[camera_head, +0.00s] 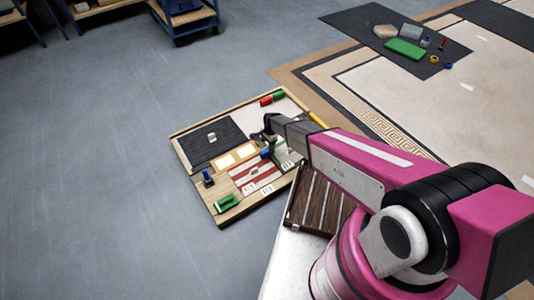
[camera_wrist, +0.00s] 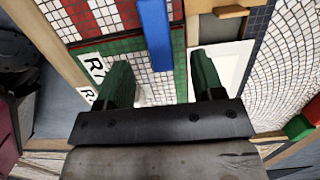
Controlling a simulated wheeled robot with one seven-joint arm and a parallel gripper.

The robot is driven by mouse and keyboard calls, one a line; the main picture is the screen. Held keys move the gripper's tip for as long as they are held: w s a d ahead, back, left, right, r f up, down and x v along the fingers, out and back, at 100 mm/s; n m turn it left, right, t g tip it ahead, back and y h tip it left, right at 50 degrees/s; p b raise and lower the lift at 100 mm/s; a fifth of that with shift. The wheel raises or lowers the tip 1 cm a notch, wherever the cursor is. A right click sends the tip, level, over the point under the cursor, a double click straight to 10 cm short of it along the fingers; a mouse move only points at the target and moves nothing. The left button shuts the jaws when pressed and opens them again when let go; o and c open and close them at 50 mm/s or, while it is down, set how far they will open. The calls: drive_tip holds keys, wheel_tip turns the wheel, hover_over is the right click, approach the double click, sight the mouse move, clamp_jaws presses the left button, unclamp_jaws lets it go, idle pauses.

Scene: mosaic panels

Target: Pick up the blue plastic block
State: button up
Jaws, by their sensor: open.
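The blue plastic block (camera_wrist: 155,35) is long and narrow and lies on the mosaic panel, just past my gripper's fingertips at the top of the wrist view. In the head view, a small blue piece (camera_head: 266,153) beside my gripper (camera_head: 268,137) looks like the same block. I cannot tell how high the fingers are above the panel.
The panel (camera_head: 228,215) also carries a blue piece (camera_head: 207,177), a green piece (camera_head: 226,202), and red (camera_head: 265,100) and green (camera_head: 278,95) blocks. A dark mat (camera_head: 345,20) with several items lies at the upper right. Grey floor (camera_head: 90,170) is clear on the left.

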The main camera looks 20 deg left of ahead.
sight(267, 152)
drive_tip(key=shift+s+a+f, duration=0.1)
drive_tip(key=shift+s+f, duration=0.05)
drive_tip(key=shift+f, duration=1.2)
drive_tip(key=shift+s+a+f, duration=0.1)
drive_tip(key=shift+s+f, duration=0.05)
drive_tip(key=shift+f, duration=1.15)
drive_tip(key=shift+s+f, duration=0.15)
drive_tip(key=shift+f, duration=1.2)
drive_tip(key=shift+f, duration=0.15)
